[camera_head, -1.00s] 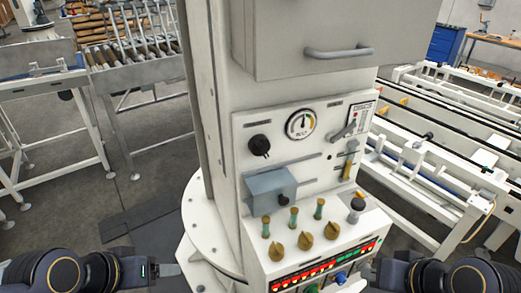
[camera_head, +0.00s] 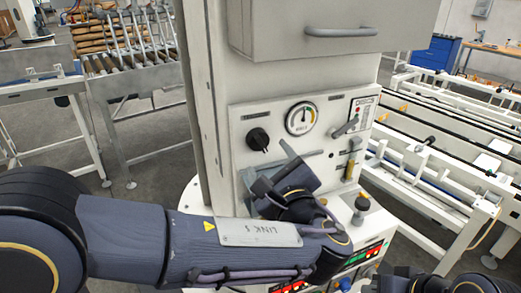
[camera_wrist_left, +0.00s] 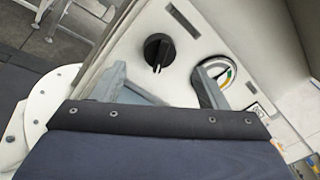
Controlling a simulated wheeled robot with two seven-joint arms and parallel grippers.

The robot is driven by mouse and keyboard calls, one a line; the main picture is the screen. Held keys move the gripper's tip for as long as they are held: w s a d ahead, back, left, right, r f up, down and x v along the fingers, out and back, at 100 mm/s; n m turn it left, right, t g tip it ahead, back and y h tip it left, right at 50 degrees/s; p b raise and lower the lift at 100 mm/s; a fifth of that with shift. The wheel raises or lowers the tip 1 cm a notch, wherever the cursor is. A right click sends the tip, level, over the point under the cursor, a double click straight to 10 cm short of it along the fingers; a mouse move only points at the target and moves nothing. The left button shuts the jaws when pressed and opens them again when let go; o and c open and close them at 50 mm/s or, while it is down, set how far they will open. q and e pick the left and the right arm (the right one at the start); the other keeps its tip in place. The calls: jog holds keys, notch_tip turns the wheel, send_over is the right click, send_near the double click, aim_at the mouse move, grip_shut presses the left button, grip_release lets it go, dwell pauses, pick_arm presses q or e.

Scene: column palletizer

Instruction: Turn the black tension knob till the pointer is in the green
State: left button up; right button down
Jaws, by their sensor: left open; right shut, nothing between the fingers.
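The black tension knob (camera_head: 258,139) is on the white panel, left of the round gauge (camera_head: 301,118). It also shows in the left wrist view (camera_wrist_left: 158,50), with its grip bar running roughly up and down. The gauge dial has a green part; its thin pointer stands near upright in the head view, but its exact place against the green is too small to tell. My left gripper (camera_head: 268,165) is open and empty, just below the knob and apart from it; its fingers (camera_wrist_left: 163,82) flank the knob's lower side in the wrist view.
A grey cabinet with a handle (camera_head: 340,31) juts out above the panel. A small lever (camera_head: 346,127) is right of the gauge.

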aim_at(260, 145)
pick_arm(q)
jog(key=p+x, duration=0.1)
jog(key=x, duration=0.6)
jog(key=shift+w+f+p, duration=0.1)
jog(key=shift+f+p, duration=0.05)
jog(key=shift+p, duration=0.2)
jog(key=c, duration=1)
jog(key=shift+r+m+p, duration=0.2)
jog(key=shift+m+p, duration=0.5)
jog(key=shift+p, duration=0.05)
jog(key=shift+f+m+p, duration=0.15)
jog(key=shift+m+p, duration=0.3)
jog(key=shift+m, duration=0.35)
jog(key=shift+f, duration=0.15)
